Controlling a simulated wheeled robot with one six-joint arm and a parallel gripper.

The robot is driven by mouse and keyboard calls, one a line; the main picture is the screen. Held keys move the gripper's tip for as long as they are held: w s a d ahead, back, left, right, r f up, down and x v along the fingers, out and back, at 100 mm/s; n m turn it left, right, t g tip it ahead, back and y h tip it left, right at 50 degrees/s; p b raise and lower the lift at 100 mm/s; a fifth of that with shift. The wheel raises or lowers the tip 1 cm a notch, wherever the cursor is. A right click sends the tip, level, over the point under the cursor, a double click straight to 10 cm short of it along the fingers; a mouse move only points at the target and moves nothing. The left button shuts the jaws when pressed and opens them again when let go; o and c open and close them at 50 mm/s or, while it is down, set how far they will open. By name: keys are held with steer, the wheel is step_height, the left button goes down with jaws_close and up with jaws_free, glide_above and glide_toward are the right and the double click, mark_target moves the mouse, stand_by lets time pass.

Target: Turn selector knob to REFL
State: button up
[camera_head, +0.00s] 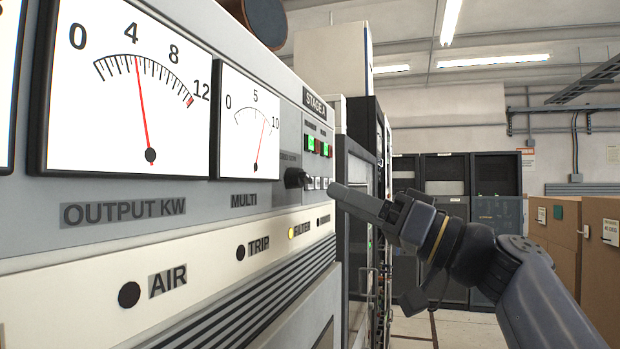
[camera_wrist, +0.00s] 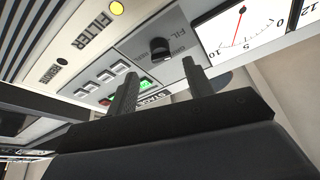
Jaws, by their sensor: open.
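The black selector knob (camera_head: 294,178) sits on the grey panel, just right of the MULTI meter (camera_head: 247,130). In the wrist view the knob (camera_wrist: 160,48) lies just beyond the space between my two fingertips, with small lettering around it, including FIL.
Square push buttons (camera_wrist: 100,82) and a green-lit one (camera_wrist: 145,83) sit beside the knob. The yellow FILTER lamp (camera_head: 291,233) is below it. The OUTPUT KW meter (camera_head: 130,90) is farther left. Dark racks (camera_head: 455,175) stand behind; open floor lies right of the panel.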

mark_target(302, 181)
steer(key=p+x, duration=0.2)
steer(key=x, duration=0.5)
steer(key=shift+c, duration=0.6)
steer(key=c, duration=0.8)
